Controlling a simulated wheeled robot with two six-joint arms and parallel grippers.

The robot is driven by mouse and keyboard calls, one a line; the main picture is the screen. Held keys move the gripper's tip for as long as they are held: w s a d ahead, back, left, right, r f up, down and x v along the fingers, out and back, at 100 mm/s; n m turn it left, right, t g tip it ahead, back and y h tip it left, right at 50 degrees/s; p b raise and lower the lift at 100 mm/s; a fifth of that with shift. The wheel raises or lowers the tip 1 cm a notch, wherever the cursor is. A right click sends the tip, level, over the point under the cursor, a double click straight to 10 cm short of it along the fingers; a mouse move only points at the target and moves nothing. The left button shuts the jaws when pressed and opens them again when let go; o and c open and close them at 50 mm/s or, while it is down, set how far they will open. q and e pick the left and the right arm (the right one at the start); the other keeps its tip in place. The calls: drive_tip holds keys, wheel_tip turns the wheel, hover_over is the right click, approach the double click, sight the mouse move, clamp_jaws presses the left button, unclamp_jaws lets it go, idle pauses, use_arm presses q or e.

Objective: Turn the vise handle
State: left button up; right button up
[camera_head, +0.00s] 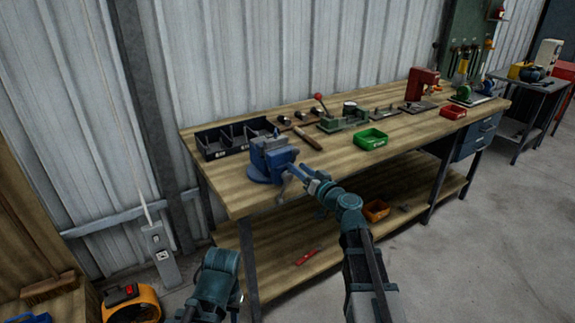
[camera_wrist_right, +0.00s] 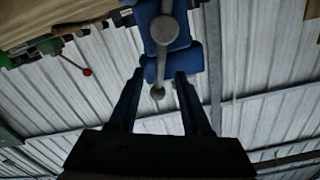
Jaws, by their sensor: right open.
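The blue vise (camera_head: 268,160) is mounted at the near left corner of the wooden workbench (camera_head: 232,190). In the right wrist view, which looks upside down, the blue vise body (camera_wrist_right: 185,62) is at the top. Its grey handle bar (camera_wrist_right: 161,65) runs from a round screw head (camera_wrist_right: 165,30) to a ball end (camera_wrist_right: 157,93). My right gripper (camera_wrist_right: 160,76) is open, with one finger on each side of the lower bar and ball end. I see gaps on both sides. In the head view, my right gripper (camera_head: 296,180) is at the vise's front. My left arm shows at the bottom; its gripper cannot be made out.
A black divided bin (camera_head: 235,138) stands behind the vise. A wooden-handled tool (camera_head: 307,139), a green press with a red-knobbed lever (camera_head: 345,120), and a green tray (camera_head: 370,139) lie to its right. The lower shelf (camera_head: 275,255) holds an orange bin (camera_head: 376,210).

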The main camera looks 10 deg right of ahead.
drive_tip(key=shift+x, duration=0.9)
clamp_jaws()
idle(0.8)
